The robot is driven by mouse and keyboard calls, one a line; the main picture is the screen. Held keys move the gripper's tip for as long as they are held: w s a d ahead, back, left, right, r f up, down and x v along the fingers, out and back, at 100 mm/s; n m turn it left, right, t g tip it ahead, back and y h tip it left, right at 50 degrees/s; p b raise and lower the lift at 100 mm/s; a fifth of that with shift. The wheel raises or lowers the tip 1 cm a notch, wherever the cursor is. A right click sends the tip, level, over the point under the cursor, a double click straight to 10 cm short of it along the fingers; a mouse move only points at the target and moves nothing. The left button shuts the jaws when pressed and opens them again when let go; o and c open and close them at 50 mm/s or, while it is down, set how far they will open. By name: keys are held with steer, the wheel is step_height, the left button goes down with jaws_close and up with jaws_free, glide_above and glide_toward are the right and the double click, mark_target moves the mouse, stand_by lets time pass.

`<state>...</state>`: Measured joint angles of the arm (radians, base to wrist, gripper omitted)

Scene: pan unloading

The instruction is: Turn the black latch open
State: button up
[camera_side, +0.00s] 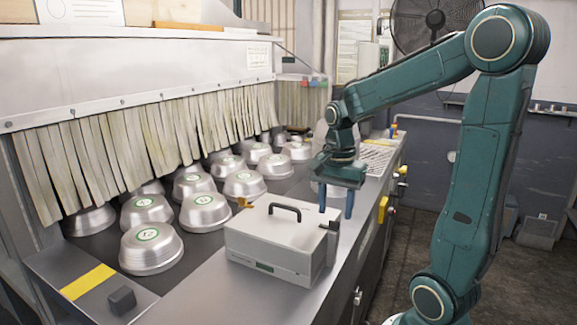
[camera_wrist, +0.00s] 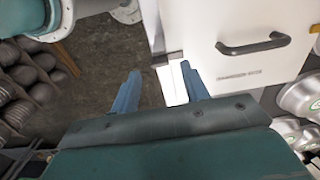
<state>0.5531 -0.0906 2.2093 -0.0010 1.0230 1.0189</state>
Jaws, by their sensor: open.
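A light grey box (camera_side: 270,250) with a dark lid handle (camera_side: 285,208) stands on the metal counter in the side view. The black latch (camera_side: 331,240) looks like the dark upright piece at the box's right end. My gripper (camera_side: 336,212) points down just above that end, open, with nothing seen between its fingers. In the wrist view, my gripper (camera_wrist: 158,82) has its two blue fingers apart beside the box lid (camera_wrist: 220,65). A pale strip lies near the right finger there. I cannot make out the latch clearly in that view.
Several metal pans (camera_side: 152,246) stand on the dark belt behind the box, below hanging strip curtains (camera_side: 150,140). A small dark block (camera_side: 122,300) lies on the counter near a yellow stripe (camera_side: 88,282). The counter's front edge is close to the box.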

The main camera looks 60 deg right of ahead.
steer(key=shift+f, duration=1.45)
steer(key=c, duration=1)
